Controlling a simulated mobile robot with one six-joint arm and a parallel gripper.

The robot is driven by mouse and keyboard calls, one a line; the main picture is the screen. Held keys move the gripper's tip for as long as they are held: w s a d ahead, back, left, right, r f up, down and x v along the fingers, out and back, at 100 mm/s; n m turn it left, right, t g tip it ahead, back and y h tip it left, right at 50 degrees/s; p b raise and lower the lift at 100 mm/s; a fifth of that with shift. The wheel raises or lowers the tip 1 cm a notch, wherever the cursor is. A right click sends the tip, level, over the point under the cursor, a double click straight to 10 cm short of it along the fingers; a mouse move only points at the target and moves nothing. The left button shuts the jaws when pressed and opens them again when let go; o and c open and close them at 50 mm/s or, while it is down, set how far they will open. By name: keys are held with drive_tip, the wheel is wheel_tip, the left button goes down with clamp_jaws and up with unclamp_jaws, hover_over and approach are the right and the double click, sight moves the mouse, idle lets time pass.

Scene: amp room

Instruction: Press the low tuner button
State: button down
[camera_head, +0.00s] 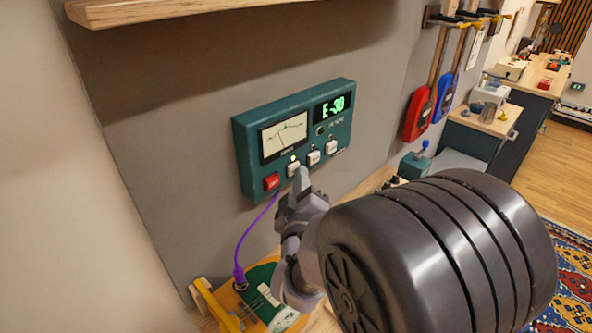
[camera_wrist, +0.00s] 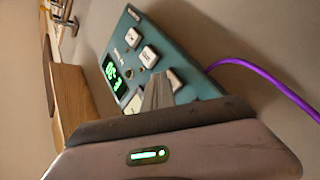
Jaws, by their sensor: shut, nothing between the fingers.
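The teal tuner panel (camera_head: 243,135) is mounted on the grey wall, with a needle meter (camera_head: 284,136) and a green display (camera_head: 332,107) reading E-30. Along its lower edge are a red button (camera_head: 272,182) and three white buttons: left (camera_head: 292,169), middle (camera_head: 314,157) and right (camera_head: 331,147). Their labels are too small to read, so I cannot tell which is low. My gripper (camera_head: 301,174) is shut and empty, its tip at the left white button. Contact cannot be told. In the wrist view my fingers (camera_wrist: 158,88) partly cover that button (camera_wrist: 174,79); the middle button (camera_wrist: 148,57) is clear.
A wooden shelf (camera_head: 165,8) juts out above. Red (camera_head: 416,114) and blue (camera_head: 445,97) tools hang at the right.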

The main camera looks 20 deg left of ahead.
drive_tip(key=shift+d, duration=0.1)
drive_tip(key=shift+s+d+b, duration=0.35)
drive_tip(key=shift+d+b, duration=0.25)
drive_tip(key=shift+d, duration=0.05)
drive_tip(key=d, duration=0.1)
drive_tip(key=s+d+b, duration=0.1)
drive_tip(key=d, duration=0.1)
drive_tip(key=s+d+b, duration=0.1)
drive_tip(key=shift+d, duration=0.35)
